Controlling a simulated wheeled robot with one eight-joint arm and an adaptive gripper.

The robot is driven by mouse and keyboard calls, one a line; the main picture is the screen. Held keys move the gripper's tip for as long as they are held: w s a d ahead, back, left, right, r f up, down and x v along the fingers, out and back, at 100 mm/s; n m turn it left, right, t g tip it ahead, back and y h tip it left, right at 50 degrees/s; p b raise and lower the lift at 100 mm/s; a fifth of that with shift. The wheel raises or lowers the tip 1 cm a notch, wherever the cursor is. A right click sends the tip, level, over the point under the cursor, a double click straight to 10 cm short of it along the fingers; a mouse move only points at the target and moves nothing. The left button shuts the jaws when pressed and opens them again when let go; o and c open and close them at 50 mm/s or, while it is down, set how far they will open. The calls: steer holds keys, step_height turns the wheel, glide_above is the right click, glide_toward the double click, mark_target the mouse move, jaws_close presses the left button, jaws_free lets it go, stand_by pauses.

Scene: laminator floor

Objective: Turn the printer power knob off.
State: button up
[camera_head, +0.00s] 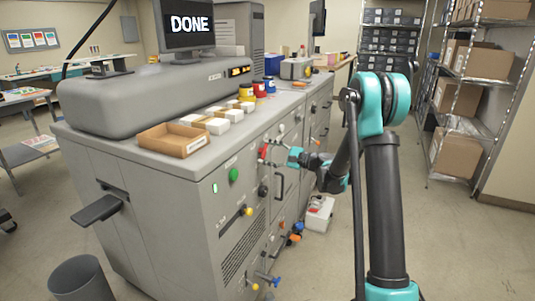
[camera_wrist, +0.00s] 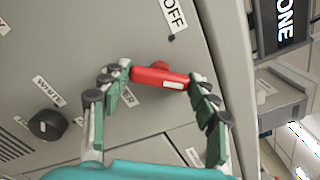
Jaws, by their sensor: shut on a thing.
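The red power knob (camera_wrist: 150,75) sits on the grey printer panel (camera_wrist: 80,45) in the wrist view. Its bar lies roughly crosswise, with a white mark near its right end. An "OFF" label (camera_wrist: 174,16) with a small dot below it is above the knob's right part. Another label, partly hidden by my left finger, ends in "ER". My gripper (camera_wrist: 160,79) is shut on the knob, one finger at each end of the bar. In the head view the knob (camera_head: 263,152) shows small and red at my gripper (camera_head: 268,153), on the printer's front.
A black knob (camera_wrist: 47,124) with its own label is left of my gripper. In the head view, a green button (camera_head: 234,174), a black handle (camera_head: 279,186) and a yellow knob (camera_head: 248,211) are nearby.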

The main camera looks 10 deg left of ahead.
steer(key=n, duration=0.8)
steer(key=shift+n, duration=0.4)
steer(key=n, duration=0.4)
steer(key=shift+n, duration=1.8)
steer(key=o, duration=1.2)
steer(key=shift+c, duration=0.2)
steer(key=v, duration=1.2)
